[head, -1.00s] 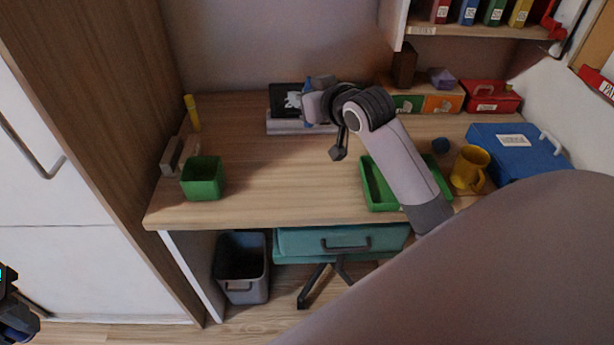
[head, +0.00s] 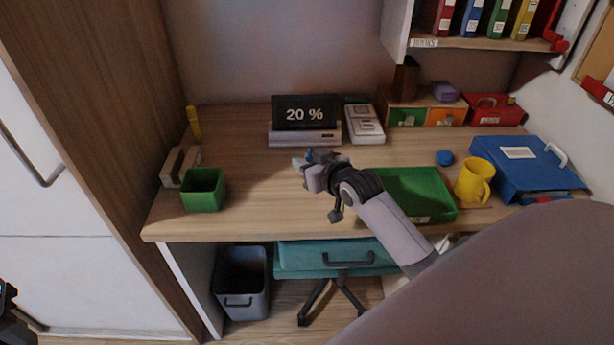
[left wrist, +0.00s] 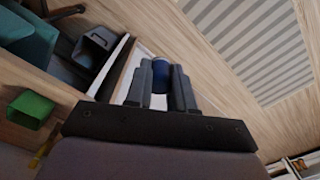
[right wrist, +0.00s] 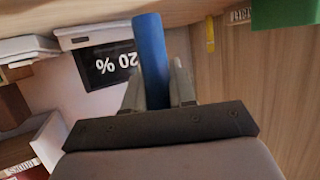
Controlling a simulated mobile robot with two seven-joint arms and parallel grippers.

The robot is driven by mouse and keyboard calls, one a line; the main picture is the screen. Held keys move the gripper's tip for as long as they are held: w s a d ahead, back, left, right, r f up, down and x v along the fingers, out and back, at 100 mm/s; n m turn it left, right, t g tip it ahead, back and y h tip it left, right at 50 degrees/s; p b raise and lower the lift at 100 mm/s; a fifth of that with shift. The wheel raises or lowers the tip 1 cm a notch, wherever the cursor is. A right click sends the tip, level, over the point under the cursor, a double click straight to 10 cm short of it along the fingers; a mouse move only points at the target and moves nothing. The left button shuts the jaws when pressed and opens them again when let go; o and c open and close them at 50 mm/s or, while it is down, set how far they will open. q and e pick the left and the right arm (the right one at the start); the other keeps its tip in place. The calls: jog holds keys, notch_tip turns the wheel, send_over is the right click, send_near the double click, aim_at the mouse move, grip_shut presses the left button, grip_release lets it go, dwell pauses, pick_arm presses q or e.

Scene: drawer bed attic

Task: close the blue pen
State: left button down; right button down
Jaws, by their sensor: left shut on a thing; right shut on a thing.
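My right gripper (head: 303,166) is over the desk in front of the display, shut on a blue pen piece. In the right wrist view the piece is a long blue cylinder, the pen body (right wrist: 150,58), standing out past the fingers. My left gripper (left wrist: 160,82) is shut on a short dark blue piece (left wrist: 160,74), which looks like the pen's cap; the fingers hide its sides. In the head view only a dark bit of my left arm shows at the lower left edge. The two blue pieces are well apart.
The desk (head: 245,200) holds a display (head: 305,113) reading 20 %, a green cup (head: 203,190), a green tray (head: 415,193), a yellow mug (head: 474,180) and a blue binder (head: 525,165). A grey bin (head: 242,281) stands below. The desk's left middle is clear.

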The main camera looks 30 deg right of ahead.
pick_arm(q)
jog(key=shift+f+b, duration=0.3)
pick_arm(e)
jog(key=shift+f, duration=2.1)
jog(key=shift+f, duration=0.1)
jog(key=c, duration=0.9)
grip_release()
jog(key=shift+c, duration=0.2)
pick_arm(q)
jog(key=shift+r+p, duration=0.7)
pick_arm(e)
jog(key=v, duration=1.2)
